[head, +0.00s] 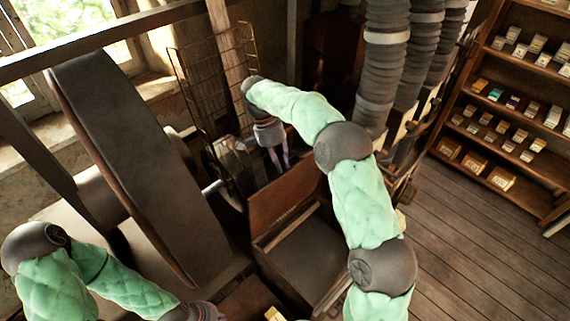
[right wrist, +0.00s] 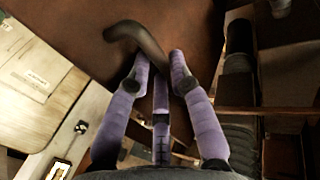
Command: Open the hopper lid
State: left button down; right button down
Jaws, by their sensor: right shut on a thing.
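The hopper lid (head: 285,196) is a reddish-brown panel standing raised at the far side of the hopper box (head: 318,262), whose dark inside shows. My right gripper (head: 279,168) is behind the lid's upper edge, purple fingers pointing down. In the right wrist view its fingers (right wrist: 160,72) are shut on a dark curved handle (right wrist: 137,36) against the brown lid face (right wrist: 70,25). The fingertips partly hide the handle. My left arm comes in at the lower left; its gripper is cut off by the bottom edge.
A big dark wheel (head: 125,150) stands left of the hopper. A wire rack (head: 205,85) is behind my right gripper. Ribbed ducts (head: 385,65) hang at the back. Shelves with small boxes (head: 530,110) stand right. The wooden floor (head: 470,250) there is clear.

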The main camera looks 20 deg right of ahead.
pick_arm(q)
jog(key=shift+w+r, duration=0.15)
jog(key=shift+w, duration=0.05)
pick_arm(e)
jog(key=shift+w+a+f+g+h, duration=0.15)
jog(key=shift+w+a+f+g, duration=0.2)
jog(key=shift+w, duration=0.35)
jog(key=shift+w+a+f+g+h, duration=0.1)
jog(key=shift+w+a+f+g, duration=0.3)
jog(key=shift+w, duration=0.35)
jog(key=shift+w+a+f+g+h, duration=0.15)
jog(key=shift+w+a+f+g, duration=0.2)
jog(key=shift+w, duration=0.45)
jog(key=c, duration=1.1)
grip_release()
pick_arm(q)
jog(key=shift+w, duration=0.1)
pick_arm(e)
jog(key=shift+w+d+r, duration=0.15)
jog(key=shift+w+r, duration=0.05)
jog(key=shift+r, duration=0.05)
jog(key=shift+s+r, duration=0.1)
jog(key=shift+r, duration=0.05)
jog(key=shift+d, duration=0.1)
